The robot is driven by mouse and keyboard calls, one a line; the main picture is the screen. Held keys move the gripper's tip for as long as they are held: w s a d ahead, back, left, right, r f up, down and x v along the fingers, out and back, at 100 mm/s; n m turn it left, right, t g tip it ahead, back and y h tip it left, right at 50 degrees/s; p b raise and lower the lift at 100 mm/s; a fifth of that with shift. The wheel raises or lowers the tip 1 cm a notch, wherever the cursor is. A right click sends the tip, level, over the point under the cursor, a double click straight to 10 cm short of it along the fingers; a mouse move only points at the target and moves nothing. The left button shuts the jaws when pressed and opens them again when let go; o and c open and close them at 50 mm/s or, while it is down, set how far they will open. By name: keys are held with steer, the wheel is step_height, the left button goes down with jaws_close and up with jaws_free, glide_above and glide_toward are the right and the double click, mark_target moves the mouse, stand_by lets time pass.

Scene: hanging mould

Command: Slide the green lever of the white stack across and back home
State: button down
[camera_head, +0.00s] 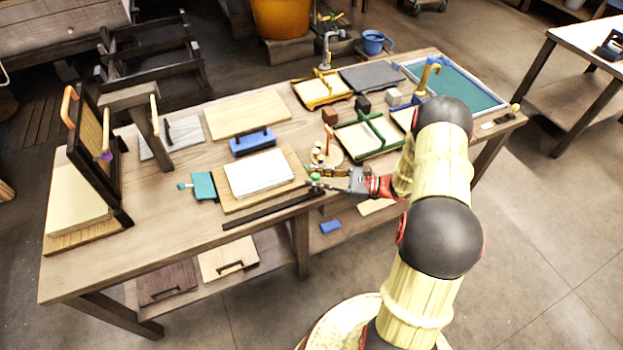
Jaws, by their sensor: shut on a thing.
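The white stack (261,174) lies flat on a wooden board (230,203) near the front edge of the workbench. A small green knob, the visible part of the green lever (314,177), shows just right of the board. My gripper (318,183) reaches in from the right, low over the bench's front edge, and is shut on the green lever. The fingers hide much of the lever, and its link to the stack cannot be made out.
A teal block (204,186) with a knob sits left of the board. A dark strip (268,211) lies along the front edge. A blue-based tool (253,142) lies behind the stack.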

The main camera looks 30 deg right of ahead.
steer(key=shift+d, duration=0.2)
steer(key=c, duration=1.8)
jaws_free()
steer(key=shift+d, duration=0.2)
steer(key=shift+o, duration=1.2)
steer(key=shift+a, duration=0.1)
steer(key=v, duration=1.2)
